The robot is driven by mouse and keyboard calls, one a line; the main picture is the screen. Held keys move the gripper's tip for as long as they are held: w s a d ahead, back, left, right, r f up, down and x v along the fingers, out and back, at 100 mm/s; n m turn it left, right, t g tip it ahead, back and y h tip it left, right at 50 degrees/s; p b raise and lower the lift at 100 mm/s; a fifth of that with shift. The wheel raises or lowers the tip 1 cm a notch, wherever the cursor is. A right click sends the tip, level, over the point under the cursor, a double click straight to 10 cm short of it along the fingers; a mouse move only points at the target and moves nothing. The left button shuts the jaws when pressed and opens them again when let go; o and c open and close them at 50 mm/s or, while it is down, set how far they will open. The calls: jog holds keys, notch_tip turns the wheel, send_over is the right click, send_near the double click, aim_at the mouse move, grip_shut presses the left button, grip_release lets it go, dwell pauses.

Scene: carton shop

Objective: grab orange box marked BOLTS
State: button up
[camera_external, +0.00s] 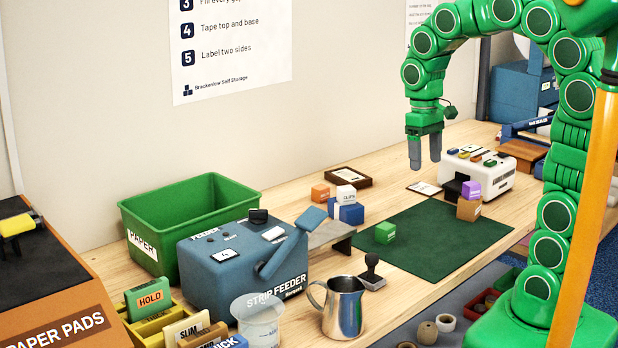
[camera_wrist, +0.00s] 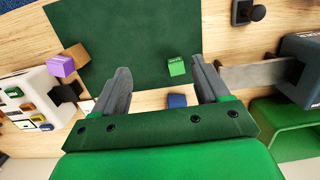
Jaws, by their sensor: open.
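A small orange box (camera_external: 320,193) sits on the wooden bench left of the green mat; its marking is too small to read. Beside it on the right are a white box (camera_external: 346,193) and blue boxes (camera_external: 351,213), the white one resting on top of the blue. My gripper (camera_external: 425,158) is open and empty, pointing down high above the bench, well to the right of the orange box. In the wrist view the open fingers (camera_wrist: 161,70) frame a green box and a blue box (camera_wrist: 177,101) farther below. I cannot make out the orange box there.
The green mat (camera_external: 430,238) bears a green box (camera_external: 385,232) and a purple box (camera_external: 471,190) on a brown box (camera_external: 468,209). A blue strip feeder (camera_external: 225,262), green bin (camera_external: 190,205), metal jug (camera_external: 343,306) and stamp (camera_external: 372,272) stand left and front. A white machine (camera_external: 480,170) stands right.

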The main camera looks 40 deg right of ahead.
jog(key=w+d+f, duration=0.1)
jog(key=w+f, duration=0.1)
jog(key=w, duration=0.9)
jog(key=w+d+f, duration=0.1)
jog(key=w+f, duration=0.1)
jog(key=w, duration=0.9)
jog(key=t, duration=0.1)
send_over(321, 187)
jog(key=f, duration=0.6)
jog(key=s+f, duration=0.1)
jog(key=f, duration=0.2)
jog(key=shift+d, duration=0.25)
jog(key=shift+w+d+f, duration=0.1)
jog(key=shift+w+f, duration=0.45)
jog(key=shift+a+f, duration=0.15)
jog(key=shift+f, duration=1.75)
jog(key=shift+a+f, duration=0.15)
jog(key=shift+f, duration=1.7)
jog(key=c, duration=1.1)
